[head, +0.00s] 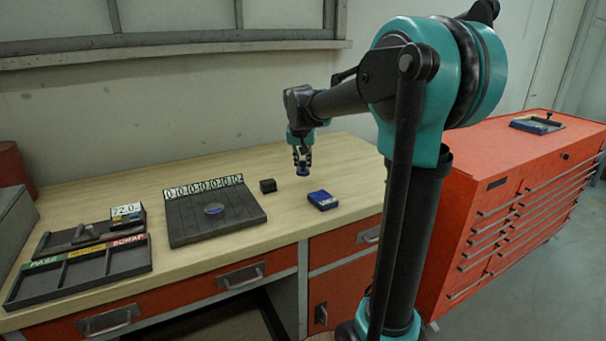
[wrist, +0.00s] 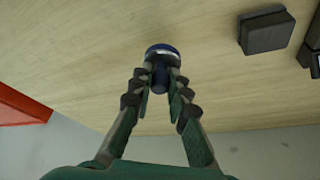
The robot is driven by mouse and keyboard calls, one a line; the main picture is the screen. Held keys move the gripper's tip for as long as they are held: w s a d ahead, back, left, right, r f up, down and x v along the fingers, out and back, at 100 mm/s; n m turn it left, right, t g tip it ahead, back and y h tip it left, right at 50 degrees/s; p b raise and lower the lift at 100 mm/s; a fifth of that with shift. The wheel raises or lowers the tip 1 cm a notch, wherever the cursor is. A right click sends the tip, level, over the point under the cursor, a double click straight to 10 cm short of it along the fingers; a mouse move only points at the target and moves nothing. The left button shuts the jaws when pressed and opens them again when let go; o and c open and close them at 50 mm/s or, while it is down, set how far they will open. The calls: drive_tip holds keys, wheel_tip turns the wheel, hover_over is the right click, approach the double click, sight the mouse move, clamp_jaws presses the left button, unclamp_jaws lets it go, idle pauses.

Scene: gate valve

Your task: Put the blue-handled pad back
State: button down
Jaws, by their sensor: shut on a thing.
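My gripper (head: 302,158) is shut on the blue handle of a small round pad (head: 303,174). In the wrist view the gripper (wrist: 160,88) has its fingers on either side of the blue handle, and the pad's disc (wrist: 162,50) with a pale edge shows beyond the fingertips. The pad is over the back part of the wooden bench (head: 345,160); I cannot tell whether it touches the top. A flat blue case (head: 322,200) lies on the bench in front and to the right of the pad.
A small black block (head: 268,185) sits left of the pad, also in the wrist view (wrist: 266,31). A dark numbered board (head: 205,222) with a blue-grey disc stands further left. A labelled three-part tray (head: 80,272) is at far left. A red cabinet (head: 520,190) is at right.

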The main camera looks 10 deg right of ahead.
sight(303, 171)
drive_tip(key=shift+f, duration=1.9)
drive_tip(key=shift+f, duration=0.1)
drive_tip(key=c, duration=1.5)
unclamp_jaws()
drive_tip(key=shift+o, duration=0.2)
drive_tip(key=v, duration=1.2)
